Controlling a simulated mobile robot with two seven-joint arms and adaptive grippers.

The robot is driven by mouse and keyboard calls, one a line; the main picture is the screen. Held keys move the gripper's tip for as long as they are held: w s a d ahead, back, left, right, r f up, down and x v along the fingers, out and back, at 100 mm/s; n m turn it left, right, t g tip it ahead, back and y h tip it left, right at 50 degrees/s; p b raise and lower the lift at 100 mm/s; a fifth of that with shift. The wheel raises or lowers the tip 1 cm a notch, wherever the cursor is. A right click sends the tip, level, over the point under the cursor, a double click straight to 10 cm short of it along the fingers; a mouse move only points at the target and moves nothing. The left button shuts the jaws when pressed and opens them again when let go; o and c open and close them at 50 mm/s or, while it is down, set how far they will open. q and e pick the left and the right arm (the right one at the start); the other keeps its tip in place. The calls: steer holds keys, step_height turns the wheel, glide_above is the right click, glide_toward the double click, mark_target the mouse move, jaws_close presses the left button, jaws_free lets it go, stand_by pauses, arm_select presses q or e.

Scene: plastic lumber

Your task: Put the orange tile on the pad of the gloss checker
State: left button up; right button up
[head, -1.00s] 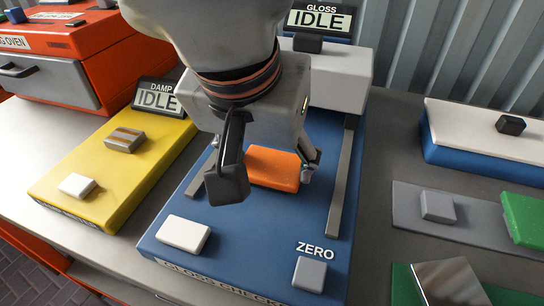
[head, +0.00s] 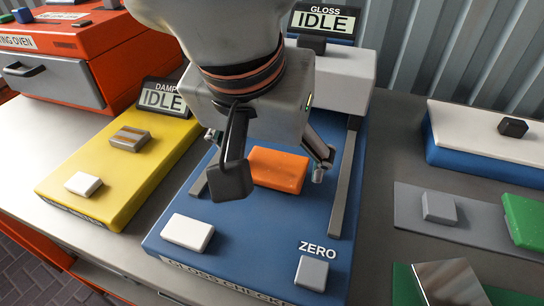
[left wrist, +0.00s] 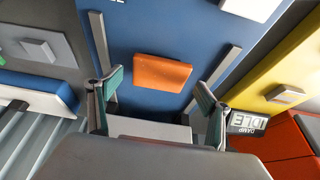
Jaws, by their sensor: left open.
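The orange tile (head: 278,170) lies on the blue top of the gloss checker (head: 260,230), between the two grey rails. It also shows in the left wrist view (left wrist: 162,72), lying on the blue surface between the rails. My left gripper (head: 275,180) is open above the tile, one finger on each side of it and neither visibly touching it. In the left wrist view its green-padded fingers (left wrist: 158,98) are spread wide, with nothing between them. The gloss checker's display (head: 321,20) reads IDLE. My right gripper is not in view.
A yellow damp checker (head: 90,200) with its IDLE display stands at left, an orange oven (head: 90,60) behind it. A white block (head: 187,232) and a grey ZERO button (head: 311,273) are at the gloss checker's front. Grey and green pieces lie at right.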

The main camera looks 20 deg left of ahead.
mark_target(268, 181)
arm_select(q)
steer(key=p+v, duration=0.1)
steer(key=v, duration=0.3)
steer(key=shift+r, duration=0.4)
steer(key=p+v, duration=0.2)
steer(key=v, duration=0.4)
steer(key=shift+s+r+p, duration=0.2)
steer(key=shift+s+p, duration=0.1)
steer(key=shift+s, duration=0.05)
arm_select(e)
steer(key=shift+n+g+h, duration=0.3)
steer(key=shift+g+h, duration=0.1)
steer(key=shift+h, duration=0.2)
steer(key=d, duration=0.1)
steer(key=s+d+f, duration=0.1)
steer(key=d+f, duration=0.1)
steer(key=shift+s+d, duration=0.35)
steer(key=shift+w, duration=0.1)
